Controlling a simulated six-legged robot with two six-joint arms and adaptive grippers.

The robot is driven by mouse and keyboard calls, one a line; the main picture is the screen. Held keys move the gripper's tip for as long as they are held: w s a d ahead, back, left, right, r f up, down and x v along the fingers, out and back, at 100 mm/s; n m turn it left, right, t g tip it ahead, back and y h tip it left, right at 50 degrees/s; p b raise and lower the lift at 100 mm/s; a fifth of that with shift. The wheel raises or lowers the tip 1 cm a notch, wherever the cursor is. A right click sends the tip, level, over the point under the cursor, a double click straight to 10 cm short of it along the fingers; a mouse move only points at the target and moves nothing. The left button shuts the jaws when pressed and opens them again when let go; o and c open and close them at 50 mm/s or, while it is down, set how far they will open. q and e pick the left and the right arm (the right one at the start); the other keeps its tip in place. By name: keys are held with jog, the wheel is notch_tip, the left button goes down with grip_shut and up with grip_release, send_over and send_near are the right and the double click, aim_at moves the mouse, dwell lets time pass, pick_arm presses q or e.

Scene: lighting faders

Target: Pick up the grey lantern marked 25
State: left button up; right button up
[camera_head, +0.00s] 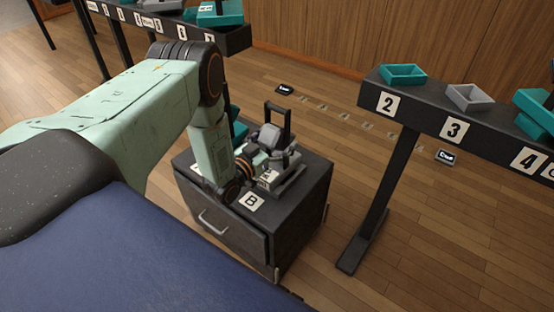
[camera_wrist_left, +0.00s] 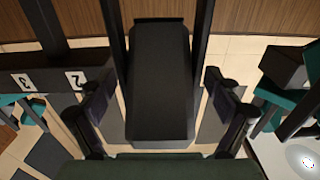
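I cannot make out a grey lantern marked 25 in either view. My left gripper (camera_head: 278,118) is over the far part of the dark cabinet (camera_head: 285,240), at the end of my green arm. In the left wrist view its fingers (camera_wrist_left: 160,105) stand well apart. A dark slab-like shape (camera_wrist_left: 160,75) shows between them; I cannot tell what it is or whether it is touched. Small grey parts show beside the gripper on the cabinet top, but my wrist hides much there. My right gripper is not in view.
The cabinet has a B label (camera_head: 251,202) and a drawer handle (camera_head: 213,224). A dark shelf (camera_head: 475,127) at right bears a teal tray (camera_head: 403,75) above 2 and a grey tray (camera_head: 469,97) above 3. Another shelf (camera_head: 235,40) stands at back left. Floor at lower right is clear.

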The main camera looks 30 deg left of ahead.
pick_arm(q)
jog(key=c, duration=1.6)
jog(key=shift+r, duration=0.1)
jog(key=shift+c, duration=0.3)
